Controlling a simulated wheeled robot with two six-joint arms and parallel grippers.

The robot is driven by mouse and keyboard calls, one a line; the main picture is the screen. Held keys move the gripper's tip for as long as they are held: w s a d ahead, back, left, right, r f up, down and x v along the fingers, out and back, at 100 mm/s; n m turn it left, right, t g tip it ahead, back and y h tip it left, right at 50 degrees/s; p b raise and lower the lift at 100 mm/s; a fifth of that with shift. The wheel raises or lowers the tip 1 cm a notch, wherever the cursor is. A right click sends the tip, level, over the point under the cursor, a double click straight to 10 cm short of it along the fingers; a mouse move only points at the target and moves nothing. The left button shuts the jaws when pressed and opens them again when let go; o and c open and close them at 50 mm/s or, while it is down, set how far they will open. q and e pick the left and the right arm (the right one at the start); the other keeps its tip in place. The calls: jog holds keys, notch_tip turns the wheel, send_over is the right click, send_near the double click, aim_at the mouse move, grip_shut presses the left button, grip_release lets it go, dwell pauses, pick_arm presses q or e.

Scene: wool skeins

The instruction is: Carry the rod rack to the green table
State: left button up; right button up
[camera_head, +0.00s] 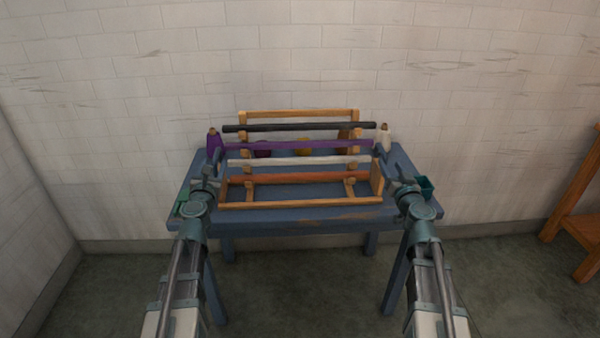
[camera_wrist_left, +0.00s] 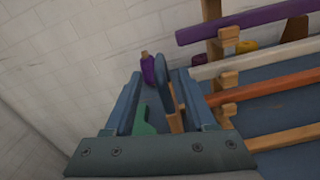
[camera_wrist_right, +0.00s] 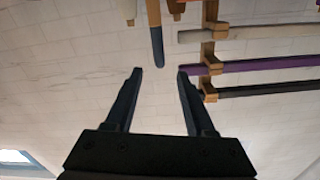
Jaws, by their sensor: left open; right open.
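The rod rack (camera_head: 300,203) is a wooden frame on the blue table, bearing black, purple, white and orange rods. Its posts and rods also show in the left wrist view (camera_wrist_left: 222,110) and right wrist view (camera_wrist_right: 208,50). My left gripper (camera_head: 208,172) is open at the rack's left end; in its wrist view, a grey-blue rounded grip (camera_wrist_left: 163,82) appears between the fingers. My right gripper (camera_head: 392,178) is open at the right end; a similar dark grip (camera_wrist_right: 156,45) shows just beyond its fingertips. Contact cannot be told. No green table is in view.
The blue table (camera_head: 325,216) stands against a white brick wall. A purple cone (camera_head: 213,142) and a white cone (camera_head: 384,138) stand behind the rack's ends. A teal box (camera_head: 426,186) sits at the table's right edge. Wooden furniture (camera_head: 572,215) stands far right.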

aim_at(219, 150)
pick_arm(q)
jog(key=w, duration=0.8)
jog(key=shift+w+a, duration=0.3)
pick_arm(e)
jog(key=w, duration=0.8)
jog(key=shift+w+a, duration=0.3)
pick_arm(q)
jog(key=shift+c, duration=0.2)
pick_arm(e)
jog(key=shift+c, duration=0.2)
pick_arm(q)
grip_shut()
pick_arm(e)
grip_shut()
jog(key=shift+a, duration=0.1)
